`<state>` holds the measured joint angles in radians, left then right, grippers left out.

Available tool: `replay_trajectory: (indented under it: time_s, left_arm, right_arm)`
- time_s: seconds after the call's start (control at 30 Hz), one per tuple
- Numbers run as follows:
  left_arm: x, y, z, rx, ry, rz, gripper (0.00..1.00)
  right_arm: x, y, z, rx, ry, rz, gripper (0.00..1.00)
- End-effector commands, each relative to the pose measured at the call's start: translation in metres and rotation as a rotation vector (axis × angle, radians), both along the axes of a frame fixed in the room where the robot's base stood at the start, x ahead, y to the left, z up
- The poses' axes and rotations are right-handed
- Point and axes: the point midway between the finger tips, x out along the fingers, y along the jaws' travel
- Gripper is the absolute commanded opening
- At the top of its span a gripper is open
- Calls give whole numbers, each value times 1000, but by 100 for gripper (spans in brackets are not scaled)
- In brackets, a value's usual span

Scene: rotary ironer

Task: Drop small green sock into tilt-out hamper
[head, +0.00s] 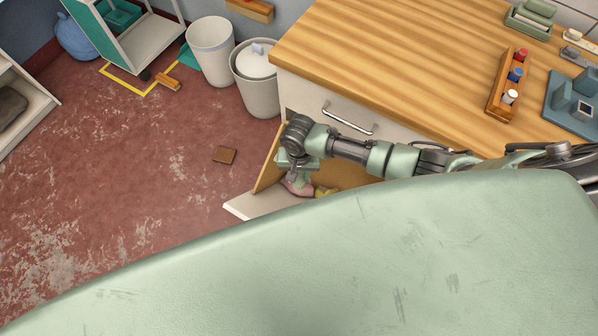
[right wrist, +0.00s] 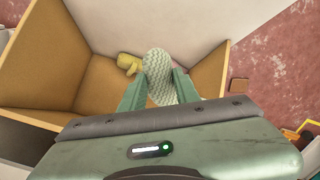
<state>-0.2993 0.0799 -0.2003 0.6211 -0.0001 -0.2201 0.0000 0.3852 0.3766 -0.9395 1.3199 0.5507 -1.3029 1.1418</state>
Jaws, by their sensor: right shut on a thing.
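The small green sock (right wrist: 158,72) is pale green and knitted, and it shows in the right wrist view between the fingers of my right gripper (right wrist: 160,88). That gripper is shut on it. In the head view my right gripper (head: 296,174) points down over the open tilt-out hamper (head: 267,168), and the sock cannot be made out there. The wrist view shows the hamper's wooden walls (right wrist: 48,62) around and below the sock. My left gripper is not in view.
A yellow cloth item (right wrist: 128,63) lies inside the hamper, and a pink one (head: 298,187) shows under the gripper. A wooden counter (head: 400,60) is above the hamper. Two bins (head: 258,90) stand beyond it. A brown block (head: 224,155) lies on the open floor.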

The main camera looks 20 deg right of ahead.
Motion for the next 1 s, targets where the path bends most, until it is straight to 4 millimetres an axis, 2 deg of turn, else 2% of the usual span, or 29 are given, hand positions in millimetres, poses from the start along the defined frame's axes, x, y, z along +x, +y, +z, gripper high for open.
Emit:
replay_trajectory:
  time_s: [0.3,0.33,0.4,0.43,0.77,0.87,1.0]
  left_arm:
    - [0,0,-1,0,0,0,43]
    - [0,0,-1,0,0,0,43]
    - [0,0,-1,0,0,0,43]
    - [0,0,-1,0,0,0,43]
    - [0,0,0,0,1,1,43]
    - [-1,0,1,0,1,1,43]
    - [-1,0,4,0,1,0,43]
  right_arm:
    - [0,0,-1,0,0,0,0]
    - [0,0,-1,0,0,0,34]
    - [0,0,-1,0,0,0,53]
    - [0,0,-1,0,0,0,56]
    - [0,0,1,1,0,1,56]
    - [0,1,10,2,-1,1,56]
    - [0,1,34,2,-2,2,56]
